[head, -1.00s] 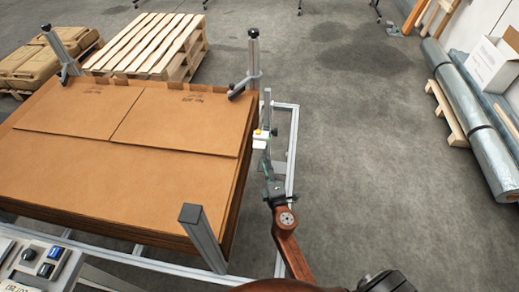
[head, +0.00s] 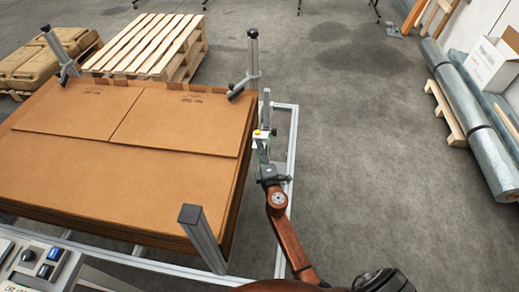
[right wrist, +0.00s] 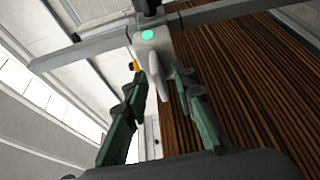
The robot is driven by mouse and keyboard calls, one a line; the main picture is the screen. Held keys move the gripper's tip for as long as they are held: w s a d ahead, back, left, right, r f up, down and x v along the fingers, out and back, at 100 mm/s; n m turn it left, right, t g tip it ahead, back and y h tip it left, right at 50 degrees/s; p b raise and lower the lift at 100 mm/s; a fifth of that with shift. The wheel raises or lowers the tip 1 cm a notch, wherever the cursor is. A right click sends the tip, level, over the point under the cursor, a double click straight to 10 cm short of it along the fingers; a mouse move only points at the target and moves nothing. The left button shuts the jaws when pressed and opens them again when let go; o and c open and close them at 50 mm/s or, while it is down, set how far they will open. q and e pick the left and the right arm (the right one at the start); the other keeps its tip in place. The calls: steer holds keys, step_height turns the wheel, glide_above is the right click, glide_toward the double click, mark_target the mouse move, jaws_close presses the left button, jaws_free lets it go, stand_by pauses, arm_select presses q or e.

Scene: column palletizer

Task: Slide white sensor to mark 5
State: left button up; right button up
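The white sensor (head: 260,136), with a yellow and red top, sits on an upright metal post (head: 266,105) beside the cardboard stack's right edge. In the right wrist view the sensor (right wrist: 152,42) shows a green round spot and a pale lever-like part pointing toward me. My right gripper (head: 263,158) is just on the near side of the sensor. In the right wrist view its green fingers (right wrist: 158,80) are apart, one on each side of the pale part; I see no clear contact. Scale marks cannot be read. My left gripper is not in view.
A tall stack of brown cardboard sheets (head: 150,165) fills the left, with metal corner posts (head: 203,238) around it. A pale metal frame (head: 291,150) runs right of the post. Open floor (head: 360,140) lies to the right. A control panel (head: 35,265) is at lower left.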

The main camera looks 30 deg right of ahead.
jaws_close()
stand_by(0.4)
step_height(320, 180, up, 5)
steer(key=p, duration=0.4)
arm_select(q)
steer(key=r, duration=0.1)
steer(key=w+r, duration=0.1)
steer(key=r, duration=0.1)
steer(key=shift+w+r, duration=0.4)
arm_select(e)
steer(key=shift+o, duration=0.4)
jaws_free()
steer(key=shift+f, duration=0.2)
steer(key=v, duration=0.7)
steer(key=shift+s, duration=0.2)
